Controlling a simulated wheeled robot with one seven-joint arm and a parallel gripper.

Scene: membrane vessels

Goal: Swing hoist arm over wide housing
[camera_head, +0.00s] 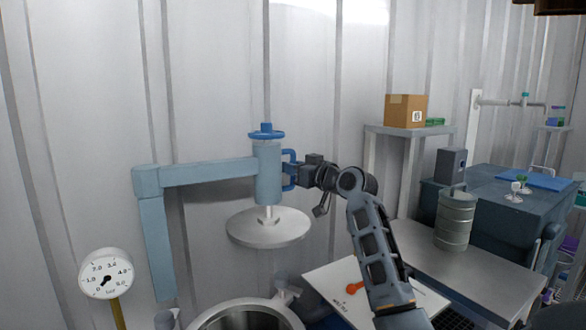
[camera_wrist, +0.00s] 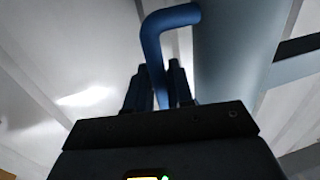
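The light blue hoist arm (camera_head: 208,172) reaches right from its post to a vertical cylinder (camera_head: 269,175) with a blue handwheel on top. A round steel lid (camera_head: 268,228) hangs under the cylinder. The open wide housing (camera_head: 215,316), a steel ring rim, stands below and in front of the lid, cut by the lower picture edge. My gripper (camera_head: 294,174) is at the cylinder's right side, at the blue handle (camera_head: 289,158). In the wrist view, the handle (camera_wrist: 153,45) runs down between my fingers (camera_wrist: 159,88), which close on it from both sides.
A pressure gauge (camera_head: 106,280) stands at lower left. A corrugated wall is behind.

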